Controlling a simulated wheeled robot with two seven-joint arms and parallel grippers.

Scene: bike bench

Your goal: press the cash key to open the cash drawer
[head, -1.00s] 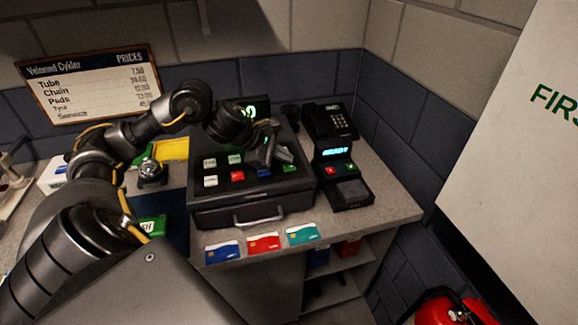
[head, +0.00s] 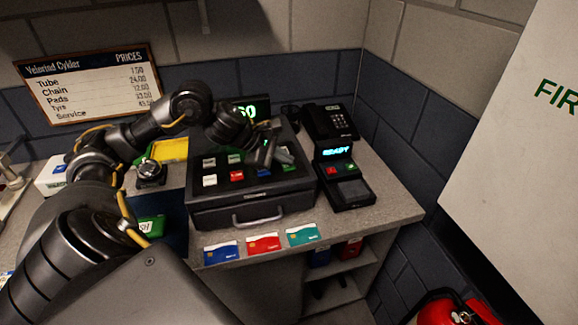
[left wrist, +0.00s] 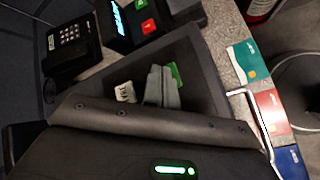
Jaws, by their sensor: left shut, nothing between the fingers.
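The cash register (head: 215,205) stands on the counter with a grid of coloured keys on top. Its cash drawer (head: 252,212), with a bar handle, is closed at the front. My left gripper (head: 266,162) is shut and empty, pointing down over the right part of the keys. In the left wrist view the gripper fingers (left wrist: 161,88) are together, with a green key (left wrist: 175,74) and a white key (left wrist: 125,91) beside them. I cannot tell whether the tips touch a key. The key labels are too small to read in the head view. My right gripper is not in view.
A card terminal (head: 343,178) reading READY and a black phone (head: 328,121) stand right of the register. Blue, red and teal cards (head: 302,234) lie along the counter's front edge. A service bell (head: 151,171) stands at the left.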

